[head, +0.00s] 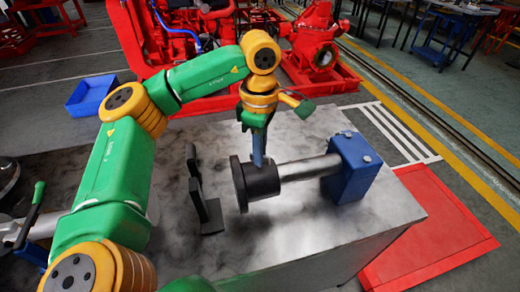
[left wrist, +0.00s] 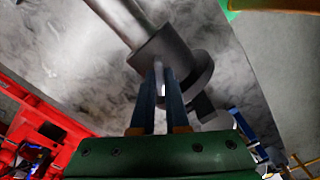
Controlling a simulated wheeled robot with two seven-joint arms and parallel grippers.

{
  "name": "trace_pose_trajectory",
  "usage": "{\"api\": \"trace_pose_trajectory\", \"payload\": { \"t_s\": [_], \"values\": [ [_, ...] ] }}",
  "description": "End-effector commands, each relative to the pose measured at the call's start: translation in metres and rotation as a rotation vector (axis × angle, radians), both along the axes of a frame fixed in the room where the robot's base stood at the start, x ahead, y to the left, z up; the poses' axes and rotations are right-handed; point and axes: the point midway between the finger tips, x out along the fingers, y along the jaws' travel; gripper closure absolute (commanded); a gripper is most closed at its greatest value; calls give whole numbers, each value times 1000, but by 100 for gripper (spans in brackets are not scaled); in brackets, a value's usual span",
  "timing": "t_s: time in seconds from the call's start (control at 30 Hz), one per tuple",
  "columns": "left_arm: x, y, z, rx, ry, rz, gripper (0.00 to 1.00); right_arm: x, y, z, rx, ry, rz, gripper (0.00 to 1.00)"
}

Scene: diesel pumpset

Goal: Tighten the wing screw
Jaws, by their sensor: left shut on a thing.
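My left gripper (head: 259,162) points down at the top of a black flanged collar (head: 262,183) on a steel shaft (head: 310,167). The left wrist view shows its two blue fingers (left wrist: 163,75) close together against the collar (left wrist: 168,52). They are shut on a small light piece, the wing screw (left wrist: 159,78), which is mostly hidden between them. How deep the screw sits in the collar cannot be seen. My right gripper is not in view.
A blue block (head: 349,170) holds the shaft's right end on the metal table (head: 300,235). A black angled bracket (head: 206,212) stands just left of the collar. A green-handled lever (head: 33,210) is at the table's left. The table front is clear.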

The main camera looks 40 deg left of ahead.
Motion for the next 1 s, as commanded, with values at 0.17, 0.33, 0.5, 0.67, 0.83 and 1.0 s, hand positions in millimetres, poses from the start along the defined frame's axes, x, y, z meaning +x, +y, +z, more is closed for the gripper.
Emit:
{"api": "trace_pose_trajectory", "payload": {
  "t_s": [0.17, 0.33, 0.5, 0.67, 0.83, 1.0],
  "values": [
    [0, 0, 1, -2, -2, -156, 100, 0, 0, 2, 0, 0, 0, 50],
    [0, 0, 1, -2, -3, -318, 100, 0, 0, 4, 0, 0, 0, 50],
    [1, 0, 1, -1, -3, -479, 100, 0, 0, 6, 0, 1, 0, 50],
    [0, 0, 1, 0, -3, -632, 100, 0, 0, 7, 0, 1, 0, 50],
    [1, 0, 1, 0, -4, -793, 100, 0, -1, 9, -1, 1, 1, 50],
    [0, 0, 1, 1, -3, -954, 100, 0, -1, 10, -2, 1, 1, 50]
  ]
}}
